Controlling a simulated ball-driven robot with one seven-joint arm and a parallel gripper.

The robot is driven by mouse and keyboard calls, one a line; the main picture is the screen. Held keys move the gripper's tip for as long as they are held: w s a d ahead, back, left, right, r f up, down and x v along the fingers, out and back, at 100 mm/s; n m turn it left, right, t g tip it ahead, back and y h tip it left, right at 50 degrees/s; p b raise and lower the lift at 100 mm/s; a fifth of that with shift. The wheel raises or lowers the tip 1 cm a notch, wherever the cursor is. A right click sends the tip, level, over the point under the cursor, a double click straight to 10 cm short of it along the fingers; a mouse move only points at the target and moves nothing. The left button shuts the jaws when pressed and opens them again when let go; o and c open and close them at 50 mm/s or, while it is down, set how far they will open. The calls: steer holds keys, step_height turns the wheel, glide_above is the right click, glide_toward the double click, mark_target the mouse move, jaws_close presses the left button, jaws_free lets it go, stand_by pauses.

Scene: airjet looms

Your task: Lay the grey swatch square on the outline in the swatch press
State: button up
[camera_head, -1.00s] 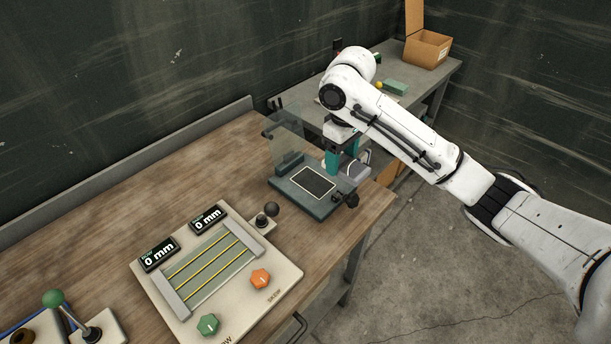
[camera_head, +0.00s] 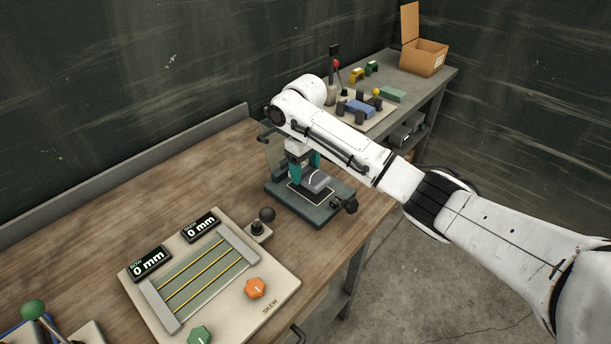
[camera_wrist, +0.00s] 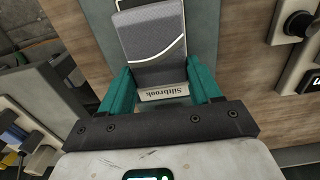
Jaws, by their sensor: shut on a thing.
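The grey swatch (camera_head: 318,181) is in my gripper (camera_head: 304,170), over the swatch press (camera_head: 318,213). In the wrist view the swatch (camera_wrist: 158,68) is two-toned grey with a pale curved line and a "Siltbrook" label, and sits between the teal fingers of my gripper (camera_wrist: 161,82). My gripper is shut on it. The white outline on the press bed (camera_head: 298,195) shows only in part, since the swatch and fingers cover the rest. I cannot tell whether the swatch touches the bed. The clear raised lid (camera_head: 268,146) is partly hidden behind my arm.
A dark knob (camera_head: 349,206) juts from the press's front right. A second bench (camera_head: 430,88) behind bears an open carton (camera_head: 424,57) and small parts.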

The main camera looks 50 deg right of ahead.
mark_target(306, 172)
steer(key=shift+s+f, duration=0.1)
steer(key=shift+f, duration=1.3)
steer(key=shift+f, duration=0.15)
steer(key=o, duration=1.1)
steer(key=shift+c, duration=0.2)
step_height(306, 172, up, 12)
steer(key=shift+r, duration=0.2)
